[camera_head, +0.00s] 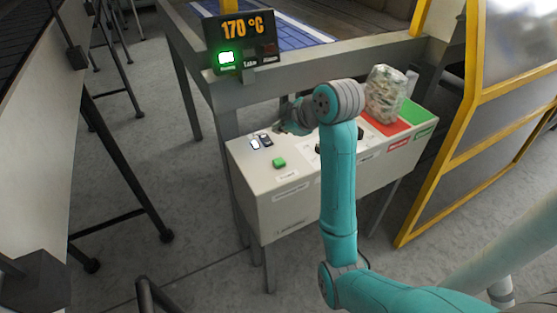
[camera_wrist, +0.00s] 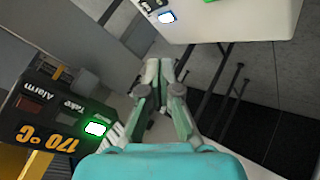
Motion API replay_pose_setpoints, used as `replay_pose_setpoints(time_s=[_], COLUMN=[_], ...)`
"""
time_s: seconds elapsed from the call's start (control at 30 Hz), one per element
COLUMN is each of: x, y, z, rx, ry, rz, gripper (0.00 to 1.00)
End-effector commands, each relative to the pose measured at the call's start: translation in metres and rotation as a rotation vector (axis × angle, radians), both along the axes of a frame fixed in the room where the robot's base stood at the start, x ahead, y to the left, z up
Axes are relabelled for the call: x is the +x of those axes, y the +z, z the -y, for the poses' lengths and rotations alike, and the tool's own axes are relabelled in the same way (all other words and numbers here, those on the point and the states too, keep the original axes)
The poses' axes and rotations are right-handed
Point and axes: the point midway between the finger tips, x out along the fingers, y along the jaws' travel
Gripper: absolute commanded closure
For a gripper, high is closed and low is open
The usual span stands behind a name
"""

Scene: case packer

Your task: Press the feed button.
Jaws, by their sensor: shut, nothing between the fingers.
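A green square button (camera_head: 279,163) sits on top of the light grey control box, with a label in front of it too small to read. Its green edge also shows at the top of the wrist view (camera_wrist: 208,1). Two small rocker switches (camera_head: 260,142), one lit white, lie behind it; the lit one also shows in the wrist view (camera_wrist: 166,17). My gripper (camera_head: 282,127) is above the back part of the box, behind the green button and apart from it. In the wrist view my gripper (camera_wrist: 158,66) has its fingers together and empty.
The control box (camera_head: 290,208) also carries red (camera_head: 388,125) and green (camera_head: 414,113) areas, with a filled clear bag (camera_head: 386,93) there. A display (camera_head: 242,42) reading 170 °C with a lit green lamp hangs behind. A yellow-framed guard (camera_head: 440,150) stands at right.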

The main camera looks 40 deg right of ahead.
Motion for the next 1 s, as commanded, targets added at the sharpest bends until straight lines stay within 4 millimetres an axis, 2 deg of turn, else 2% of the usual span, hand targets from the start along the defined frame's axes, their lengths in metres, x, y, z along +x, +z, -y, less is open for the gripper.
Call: replay_pose_setpoints(time_s=[0.17, 0.63, 0.8, 1.0], x=[0.0, 0.0, 0.0, 0.0], y=[-0.014, -0.071, -0.082, -0.087], z=[0.0, 0.0, 0.0, 0.0], rx=[0.003, 0.002, 0.002, 0.001], ry=[0.0, -0.001, -0.001, -0.001], rz=[-0.003, -0.003, -0.002, 0.0], gripper=[1.0, 1.0, 1.0, 1.0])
